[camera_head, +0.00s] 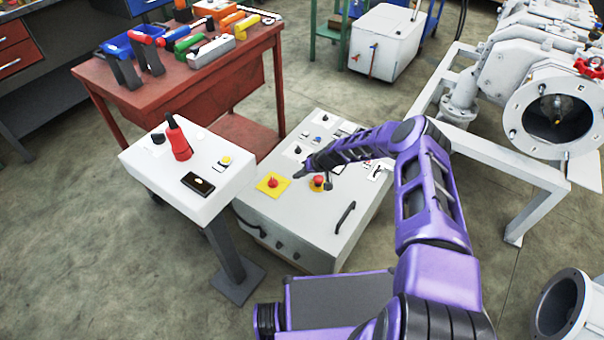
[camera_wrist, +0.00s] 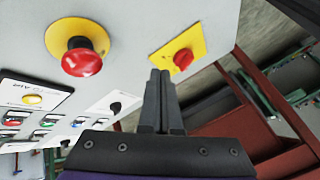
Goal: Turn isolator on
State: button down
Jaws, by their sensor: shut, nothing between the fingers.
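A grey control cabinet (camera_head: 310,222) stands on the floor, with two red controls on its top. One is a red knob (camera_head: 272,182) on a square yellow plate; it also shows in the wrist view (camera_wrist: 183,59). The other is a red mushroom button (camera_head: 318,181) on a round yellow plate, at upper left in the wrist view (camera_wrist: 82,62). I see no readable label saying which is the isolator. My gripper (camera_head: 300,174) is above the cabinet, between the two red controls in the picture. In the wrist view its dark fingers (camera_wrist: 159,76) are together and empty, with the tips just below the square plate. Contact cannot be told.
A white pedestal (camera_head: 205,195) with a red handheld tool (camera_head: 178,138) stands left of the cabinet. A red workbench (camera_head: 195,75) with tools is behind. A black handle (camera_head: 345,217) rises from the cabinet's right front. White flanged machinery (camera_head: 520,75) stands at right.

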aim_at(277, 183)
jog(key=b+x, duration=0.1)
jog(key=x, duration=0.4)
jog(key=shift+f, duration=0.1)
jog(key=a, duration=0.2)
jog(key=shift+s+a+r+p, duration=0.25)
jog(key=shift+a+r+p, duration=0.05)
jog(key=shift+r, duration=0.05)
jog(key=shift+s+a, duration=0.1)
jog(key=shift+a, duration=0.55)
